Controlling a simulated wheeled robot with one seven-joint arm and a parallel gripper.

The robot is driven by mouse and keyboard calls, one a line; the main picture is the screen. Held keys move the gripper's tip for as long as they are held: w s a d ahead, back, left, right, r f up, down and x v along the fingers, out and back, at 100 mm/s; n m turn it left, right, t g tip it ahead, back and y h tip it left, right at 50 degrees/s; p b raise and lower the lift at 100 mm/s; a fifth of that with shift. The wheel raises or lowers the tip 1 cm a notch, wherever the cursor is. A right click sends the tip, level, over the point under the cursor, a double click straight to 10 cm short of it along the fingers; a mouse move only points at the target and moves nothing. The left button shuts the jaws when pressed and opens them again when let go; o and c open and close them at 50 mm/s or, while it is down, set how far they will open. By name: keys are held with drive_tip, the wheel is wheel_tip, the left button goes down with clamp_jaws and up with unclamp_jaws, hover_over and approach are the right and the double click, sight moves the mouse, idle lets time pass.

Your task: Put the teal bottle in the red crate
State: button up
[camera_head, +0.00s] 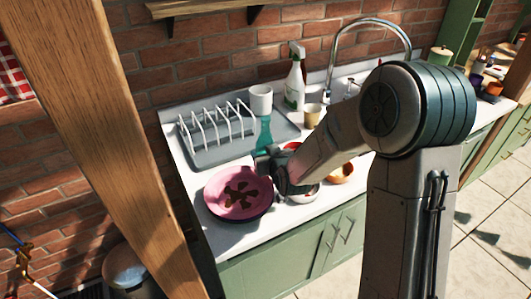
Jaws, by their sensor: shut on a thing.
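The teal bottle (264,131) stands out behind my gripper (263,156), beside the front right of the dish rack; its lower part is hidden by the gripper. My gripper reaches in from the right, low over the counter, and appears shut on the teal bottle. The fingers are small and dark here, so the exact contact is hard to see. I cannot make out a red crate; only a bit of red (291,146) shows behind my arm.
A pink plate (225,210) with brown stains lies at the counter's front left. A grey tray with a white dish rack (217,128), a white cup (261,99) and a spray bottle (294,84) stand behind. Bowls, one orange (341,174), sit partly under my arm.

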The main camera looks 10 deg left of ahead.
drive_tip(key=shift+f+b, duration=0.25)
drive_tip(key=shift+b, duration=0.05)
drive_tip(key=o, duration=1.1)
drive_tip(key=shift+r, duration=0.15)
drive_tip(key=shift+s+d+r, duration=0.1)
drive_tip(key=shift+s, duration=0.05)
drive_tip(key=v, duration=1.1)
drive_tip(key=shift+s+d+r+b, duration=0.1)
drive_tip(key=shift+s+d+b, duration=0.05)
drive_tip(key=shift+s+b, duration=0.2)
